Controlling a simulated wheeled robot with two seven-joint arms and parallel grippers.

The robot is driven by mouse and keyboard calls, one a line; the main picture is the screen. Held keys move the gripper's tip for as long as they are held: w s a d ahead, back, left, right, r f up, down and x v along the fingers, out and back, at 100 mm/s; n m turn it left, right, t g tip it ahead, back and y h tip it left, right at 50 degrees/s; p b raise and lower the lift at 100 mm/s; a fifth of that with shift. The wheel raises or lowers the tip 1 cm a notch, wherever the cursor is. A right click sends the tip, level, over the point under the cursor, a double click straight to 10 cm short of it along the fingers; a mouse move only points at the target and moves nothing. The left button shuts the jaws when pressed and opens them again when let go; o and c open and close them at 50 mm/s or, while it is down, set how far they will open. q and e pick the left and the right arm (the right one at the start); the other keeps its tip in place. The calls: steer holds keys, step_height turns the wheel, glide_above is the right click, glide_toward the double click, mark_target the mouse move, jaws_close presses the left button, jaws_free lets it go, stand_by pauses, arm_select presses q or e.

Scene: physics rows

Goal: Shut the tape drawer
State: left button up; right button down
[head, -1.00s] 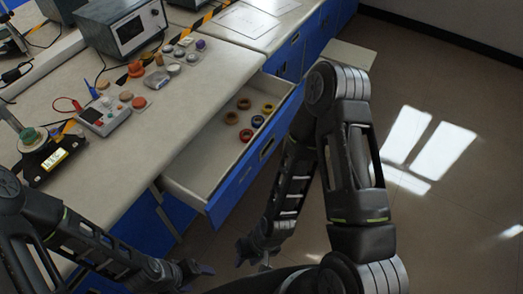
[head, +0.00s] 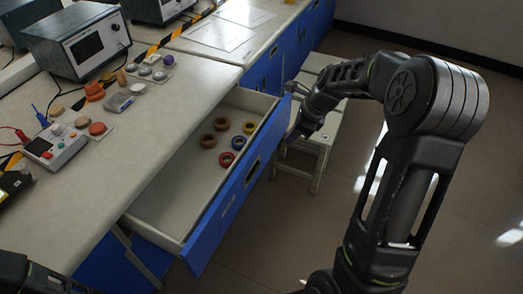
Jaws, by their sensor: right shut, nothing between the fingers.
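The tape drawer (head: 222,217) stands pulled out from the bench, with a blue front and a pale inside. Several tape rolls (head: 221,124) in brown, red, blue and yellow lie towards its far end. My right gripper (head: 287,146) is at the far right end of the drawer front, on its outer side; it is small and dark, its fingers are shut and it holds nothing. I cannot tell whether it touches the front. Of my left arm only a link shows at the bottom left corner; its gripper is out of view.
The pale bench top (head: 165,115) carries a grey instrument box (head: 78,42), a small meter (head: 55,146) and several knobs and caps. A white stool (head: 321,141) stands on the floor beyond the drawer, close to my right forearm. The floor in front of the drawer is clear.

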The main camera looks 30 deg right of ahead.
steer(key=shift+s+a+f+m, duration=0.1)
steer(key=shift+s+a+m, duration=0.4)
steer(key=shift+m, duration=0.5)
steer(key=shift+f, duration=0.1)
steer(key=w+a+f, duration=0.4)
steer(key=w+f, duration=0.2)
steer(key=f, duration=0.3)
steer(key=shift+w+a, duration=0.15)
steer(key=shift+a, duration=0.05)
